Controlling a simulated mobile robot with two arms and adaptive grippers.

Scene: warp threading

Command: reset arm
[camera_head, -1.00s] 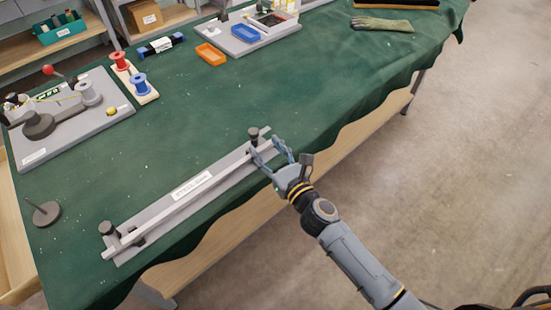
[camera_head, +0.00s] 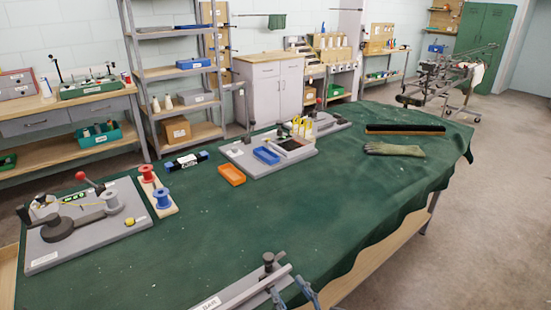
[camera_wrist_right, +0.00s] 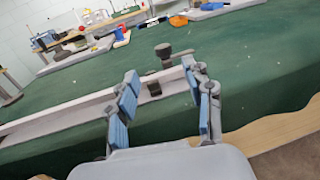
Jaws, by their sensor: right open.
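My right gripper (camera_head: 293,295) shows at the bottom edge of the head view, only its blue-padded fingertips in sight. The fixture also shows beyond the fingers in the wrist view (camera_wrist_right: 60,122). I cannot tell whether the fingers touch it. My left gripper is not in view.
The green-covered table (camera_head: 215,232) has a clear middle. A grey winding device (camera_head: 90,235), red and blue spools (camera_head: 155,188), an orange tray (camera_head: 231,175), a blue tray (camera_head: 266,155) and a glove (camera_head: 394,149) lie on it. Shelves (camera_head: 172,73) stand behind.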

